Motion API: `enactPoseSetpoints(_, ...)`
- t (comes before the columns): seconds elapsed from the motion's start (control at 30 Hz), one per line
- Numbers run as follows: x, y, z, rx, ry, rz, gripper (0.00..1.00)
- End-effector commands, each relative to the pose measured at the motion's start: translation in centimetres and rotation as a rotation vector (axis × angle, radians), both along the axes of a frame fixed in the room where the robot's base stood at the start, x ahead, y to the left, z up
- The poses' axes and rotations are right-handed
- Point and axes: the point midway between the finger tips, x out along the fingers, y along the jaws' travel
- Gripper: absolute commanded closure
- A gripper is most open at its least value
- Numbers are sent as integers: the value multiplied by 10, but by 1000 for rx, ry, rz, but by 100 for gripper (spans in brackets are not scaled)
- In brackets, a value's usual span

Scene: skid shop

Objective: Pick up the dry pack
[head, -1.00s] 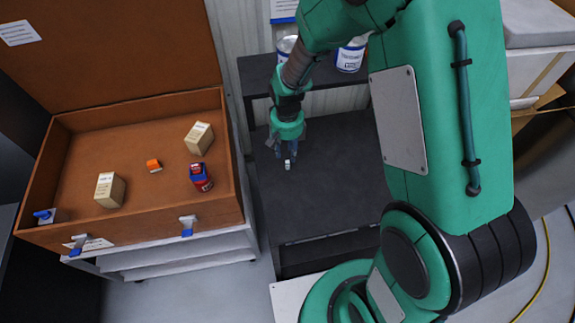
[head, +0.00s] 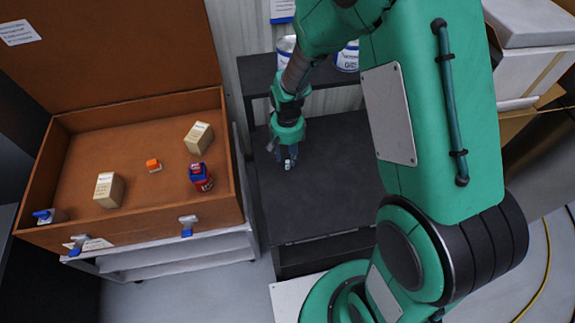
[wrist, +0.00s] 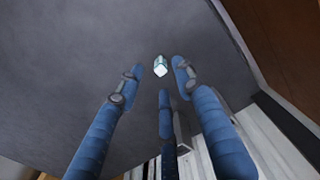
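A small white and teal item, likely the dry pack (head: 288,167), lies on the dark grey bench top (head: 325,195). It also shows in the wrist view (wrist: 160,66), just past the fingertips. My gripper (head: 286,156) points down at it, with its blue fingers close around it in the head view. In the wrist view my gripper (wrist: 160,80) has its fingers spread apart, with clear gaps between them and the item. I see no finger closed on it. How far the tips are above the bench is hard to tell.
An open brown case (head: 130,228) on a cart at left holds two beige boxes (head: 108,190) (head: 198,138), an orange item (head: 153,165) and a red-and-blue can (head: 200,177). Containers (head: 347,57) stand on a raised shelf behind. Cardboard boxes (head: 525,60) are at right. The bench around the item is clear.

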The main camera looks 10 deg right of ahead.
Motion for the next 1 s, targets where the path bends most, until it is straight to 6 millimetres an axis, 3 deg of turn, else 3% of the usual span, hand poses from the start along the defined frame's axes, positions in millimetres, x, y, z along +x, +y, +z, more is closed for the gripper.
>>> enactPoseSetpoints(0.5,2,-1,-48,0,1,0,64)
enactPoseSetpoints(1.0,2,-1,-50,0,0,0,64)
